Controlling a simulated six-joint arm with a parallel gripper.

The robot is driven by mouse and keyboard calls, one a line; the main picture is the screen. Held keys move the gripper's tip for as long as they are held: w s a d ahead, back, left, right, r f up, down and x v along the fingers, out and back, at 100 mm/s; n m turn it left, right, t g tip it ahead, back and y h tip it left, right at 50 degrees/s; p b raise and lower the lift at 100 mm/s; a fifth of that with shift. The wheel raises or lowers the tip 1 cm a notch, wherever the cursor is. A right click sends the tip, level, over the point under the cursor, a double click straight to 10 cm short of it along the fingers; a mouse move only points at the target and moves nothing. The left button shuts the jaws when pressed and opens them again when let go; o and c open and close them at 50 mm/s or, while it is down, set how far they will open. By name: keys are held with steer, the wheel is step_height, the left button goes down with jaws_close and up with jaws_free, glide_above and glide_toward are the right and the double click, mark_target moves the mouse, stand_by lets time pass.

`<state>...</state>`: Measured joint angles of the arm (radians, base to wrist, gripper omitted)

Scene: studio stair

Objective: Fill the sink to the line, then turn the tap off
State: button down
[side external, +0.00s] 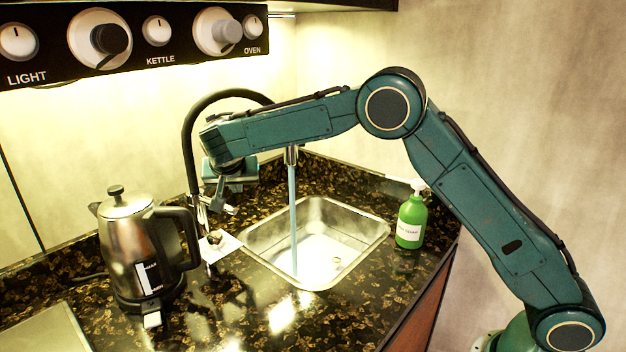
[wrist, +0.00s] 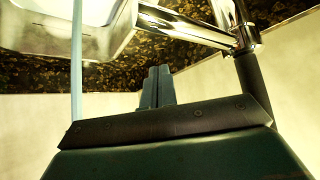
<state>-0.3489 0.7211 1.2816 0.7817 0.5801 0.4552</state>
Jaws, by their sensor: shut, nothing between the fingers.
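The steel sink (side external: 372,236) is set in the dark speckled counter. A thin blue stream of water (side external: 293,215) runs from the spout (side external: 291,155) into it, so the tap is on. The water level and the fill line cannot be made out. The black-hosed tap (side external: 188,150) stands at the sink's left, with chrome parts near its base (side external: 208,250). My gripper (side external: 225,203) is shut and empty, beside the tap's chrome parts; contact cannot be told. In the wrist view, my shut fingers (wrist: 157,86) show below the chrome tap pipe (wrist: 185,27), with the stream (wrist: 77,60) at left.
A steel kettle (side external: 128,250) stands on the counter left of the tap. A green soap bottle (side external: 411,218) stands right of the sink. A knob panel (side external: 130,40) hangs above at the upper left. The front counter (side external: 330,315) is clear.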

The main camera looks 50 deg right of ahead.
steer(key=s+a+r, duration=0.1)
steer(key=a+r, duration=0.5)
steer(key=r, duration=0.1)
steer(key=shift+a+r, duration=0.2)
steer(key=shift+a, duration=0.2)
stand_by(6.9)
